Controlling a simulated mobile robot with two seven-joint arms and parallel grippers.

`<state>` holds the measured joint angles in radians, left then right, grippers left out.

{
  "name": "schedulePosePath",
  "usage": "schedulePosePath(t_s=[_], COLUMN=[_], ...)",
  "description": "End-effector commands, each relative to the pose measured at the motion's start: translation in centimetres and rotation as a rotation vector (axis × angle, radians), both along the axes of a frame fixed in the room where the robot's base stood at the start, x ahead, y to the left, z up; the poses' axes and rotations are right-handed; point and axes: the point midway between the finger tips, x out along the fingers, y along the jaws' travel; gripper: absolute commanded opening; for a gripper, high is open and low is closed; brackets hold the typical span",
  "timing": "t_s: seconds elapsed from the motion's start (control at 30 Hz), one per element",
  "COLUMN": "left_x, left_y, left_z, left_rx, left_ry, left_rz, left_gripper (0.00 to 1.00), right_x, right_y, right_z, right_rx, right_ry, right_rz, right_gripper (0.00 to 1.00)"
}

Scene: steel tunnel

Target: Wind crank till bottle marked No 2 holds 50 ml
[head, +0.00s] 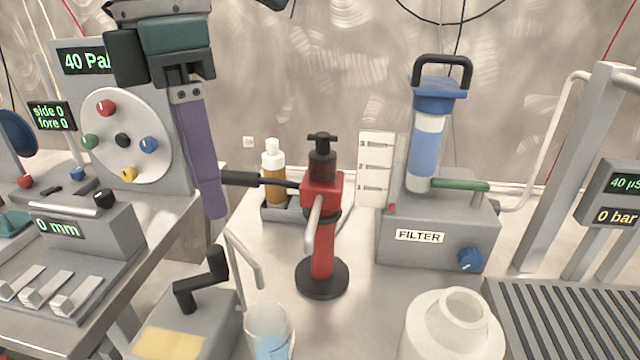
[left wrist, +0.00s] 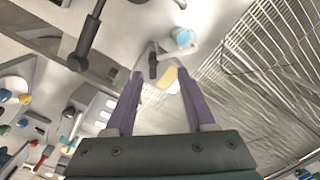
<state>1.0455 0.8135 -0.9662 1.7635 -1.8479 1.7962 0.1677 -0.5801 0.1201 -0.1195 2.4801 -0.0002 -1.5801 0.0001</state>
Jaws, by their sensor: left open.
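A grey box with a pale yellow panel (head: 168,343) carries a dark crank (head: 202,280) with an upright handle; the crank also shows in the left wrist view (left wrist: 153,65). A grey bent spout (head: 245,258) rises from behind the box. A clear vessel (head: 270,335) with blue liquid stands beside the box at the bottom edge; it also shows in the left wrist view (left wrist: 182,38). No "No 2" mark or scale reads on it. My left gripper (head: 214,212), with purple fingers, is open and empty above the crank, apart from it. My right gripper is out of view.
A red pump (head: 322,220) with a long black bar stands right of my left gripper. An amber bottle (head: 273,172) sits behind it. A filter unit (head: 435,235) and a white jar (head: 452,330) are at right. A console (head: 85,245) is at left.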

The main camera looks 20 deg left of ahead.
Motion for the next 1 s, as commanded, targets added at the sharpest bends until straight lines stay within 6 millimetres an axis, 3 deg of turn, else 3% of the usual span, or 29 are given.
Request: schedulePosePath(t_s=[0.17,0.6,1.0], left_x=[0.1,0.1,0.1], left_y=[1.2,1.0,1.0], left_z=[-1.2,-8.7,-9.8], left_rx=[0.055,0.047,0.046], left_ry=[0.000,-0.001,-0.004], left_rz=[0.019,0.015,0.013], left_gripper=[0.55,0.55,0.55], right_x=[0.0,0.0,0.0], right_y=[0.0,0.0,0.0], right_z=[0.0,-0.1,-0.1], right_rx=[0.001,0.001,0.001], right_ry=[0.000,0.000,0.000], right_rz=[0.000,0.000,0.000], right_gripper=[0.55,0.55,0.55])
